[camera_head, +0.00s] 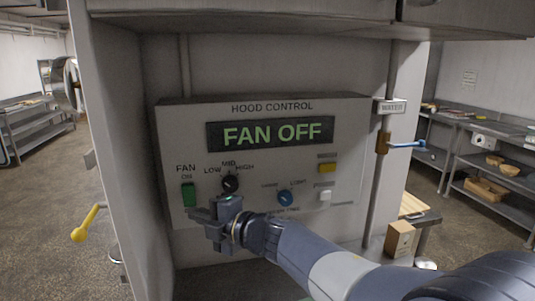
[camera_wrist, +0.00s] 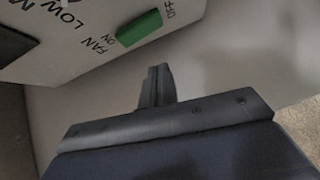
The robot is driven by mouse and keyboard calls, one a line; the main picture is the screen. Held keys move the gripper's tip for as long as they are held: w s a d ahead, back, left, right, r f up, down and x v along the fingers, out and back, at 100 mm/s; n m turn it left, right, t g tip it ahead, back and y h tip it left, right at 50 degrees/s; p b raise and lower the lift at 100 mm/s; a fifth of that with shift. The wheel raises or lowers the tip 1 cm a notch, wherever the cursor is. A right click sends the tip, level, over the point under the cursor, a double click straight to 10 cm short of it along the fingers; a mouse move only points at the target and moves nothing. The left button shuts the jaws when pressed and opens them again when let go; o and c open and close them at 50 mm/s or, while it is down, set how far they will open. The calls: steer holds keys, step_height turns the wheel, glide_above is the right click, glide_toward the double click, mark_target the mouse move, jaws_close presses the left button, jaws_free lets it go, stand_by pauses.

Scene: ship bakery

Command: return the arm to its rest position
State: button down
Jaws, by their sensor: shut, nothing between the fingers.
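My arm (camera_head: 310,250) reaches in from the lower right of the head view. My gripper (camera_head: 201,215) is in front of the lower left of the hood control panel (camera_head: 275,155), just below the green fan switch (camera_head: 188,194). In the wrist view my gripper (camera_wrist: 155,75) is shut, its fingers together and empty. The green switch (camera_wrist: 139,28) lies ahead of the fingers there, apart from them in the picture. The panel's display (camera_head: 270,132) reads FAN OFF.
The panel also has a black knob (camera_head: 230,183), a blue knob (camera_head: 285,198) and a yellow button (camera_head: 327,168). A yellow lever handle (camera_head: 86,224) sticks out at left. A blue-handled water valve (camera_head: 405,144) is at right. Shelves (camera_head: 490,195) stand beyond; open floor lies at left.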

steer(key=v, duration=0.4)
steer(key=shift+f, duration=0.1)
